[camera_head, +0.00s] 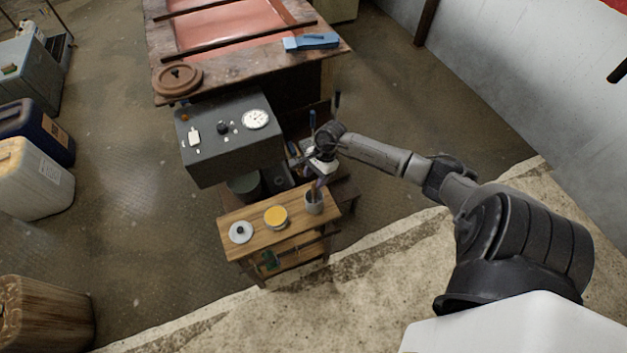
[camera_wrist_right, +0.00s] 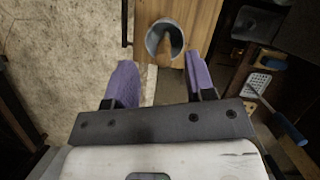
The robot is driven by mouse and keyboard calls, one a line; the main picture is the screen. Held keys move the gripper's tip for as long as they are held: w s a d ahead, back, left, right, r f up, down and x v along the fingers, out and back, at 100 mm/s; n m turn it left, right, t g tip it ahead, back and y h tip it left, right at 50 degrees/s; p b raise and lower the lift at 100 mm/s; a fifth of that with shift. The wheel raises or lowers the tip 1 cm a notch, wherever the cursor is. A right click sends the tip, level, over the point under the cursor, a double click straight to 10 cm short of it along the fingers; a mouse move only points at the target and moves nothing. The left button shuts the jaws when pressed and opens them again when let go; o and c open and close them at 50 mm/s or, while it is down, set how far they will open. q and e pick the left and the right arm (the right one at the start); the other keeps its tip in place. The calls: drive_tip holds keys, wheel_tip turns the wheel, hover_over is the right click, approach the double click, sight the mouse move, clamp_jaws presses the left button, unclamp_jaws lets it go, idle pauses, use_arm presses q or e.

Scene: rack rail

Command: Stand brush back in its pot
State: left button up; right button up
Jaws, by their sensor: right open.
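The grey pot (camera_head: 314,204) stands upright at the right end of a small wooden table (camera_head: 257,215). The pot (camera_wrist_right: 152,44) also shows in the right wrist view, just beyond my fingertips. A brown wooden handle (camera_wrist_right: 166,44), which looks like the brush's, stands inside the pot and leans towards its rim; its bristles are hidden. My right gripper (camera_head: 318,183) is close to the pot's top. In the right wrist view the purple fingers of my right gripper (camera_wrist_right: 160,72) are wide apart with nothing between them. My left gripper is not in view.
A yellow-topped tin (camera_head: 276,216) and a white disc with a dark knob (camera_head: 240,232) share the tabletop. A grey control box (camera_head: 229,137) stands behind the table. A green-headed item (camera_head: 269,260) lies on the shelf below. A blue-handled tool (camera_wrist_right: 287,125) is near my right finger.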

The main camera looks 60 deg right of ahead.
drive_tip(key=v, duration=1.1)
drive_tip(key=shift+r, duration=0.25)
idle(0.6)
